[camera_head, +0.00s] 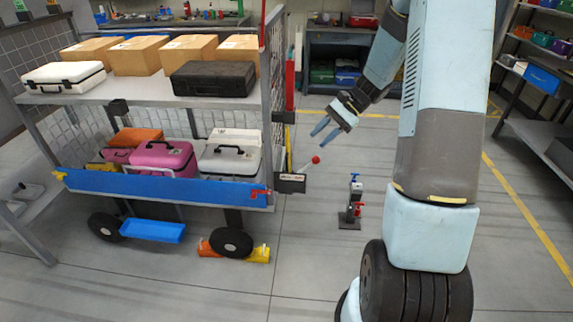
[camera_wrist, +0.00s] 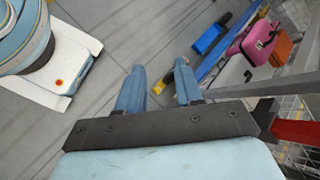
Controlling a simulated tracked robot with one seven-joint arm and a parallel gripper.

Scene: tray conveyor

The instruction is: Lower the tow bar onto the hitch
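The wheeled cart (camera_head: 190,188) stands at the left of the head view. A short grey rod with a red ball end (camera_head: 315,160), which looks like the tow bar, sticks up and out from a dark block (camera_head: 291,184) at the cart's right end. A small dark post with blue and red handles (camera_head: 351,209), perhaps the hitch, stands on a floor plate to the right of it. My gripper (camera_head: 323,137) is above the red ball, fingers apart and pointing down-left. In the wrist view its fingers (camera_wrist: 159,68) are apart with nothing held; neither rod nor post is clear there.
The cart carries cardboard boxes (camera_head: 135,54) and several cases, also seen at right in the wrist view. Orange-yellow chocks (camera_head: 255,254) lie by a wheel. Shelves (camera_head: 545,130) stand at the right and a workbench behind. The floor around the post is clear.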

